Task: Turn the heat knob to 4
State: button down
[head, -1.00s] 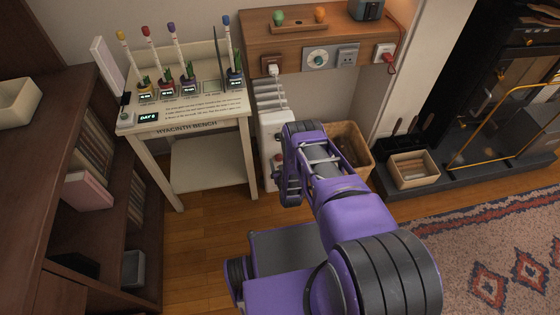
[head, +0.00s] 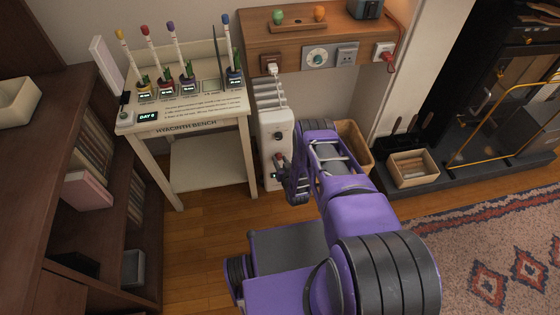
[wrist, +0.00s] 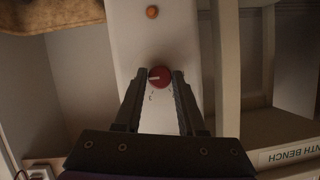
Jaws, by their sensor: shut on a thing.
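The white heater (head: 270,120) stands against the wall right of the bench in the head view. It also fills the middle of the wrist view (wrist: 135,40). The round red heat knob (wrist: 160,78) has a pale pointer line turned to the left in the wrist view. Faint marks are below it, too small to read. My gripper (wrist: 164,74) has one finger on each side of the knob and is shut on it. In the head view, my wrist partly covers the heater's lower right side. An orange round part (wrist: 152,12) is elsewhere on the heater.
The hyacinth bench (head: 165,188) stands left of the heater, with several plants and capped sticks on top. A wicker basket (head: 356,147) is close on the right. A wooden shelf with sockets and a dial (head: 317,58) is above.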

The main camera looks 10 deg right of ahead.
jog(key=c, duration=0.5)
grip_release()
jog(key=shift+s, duration=0.1)
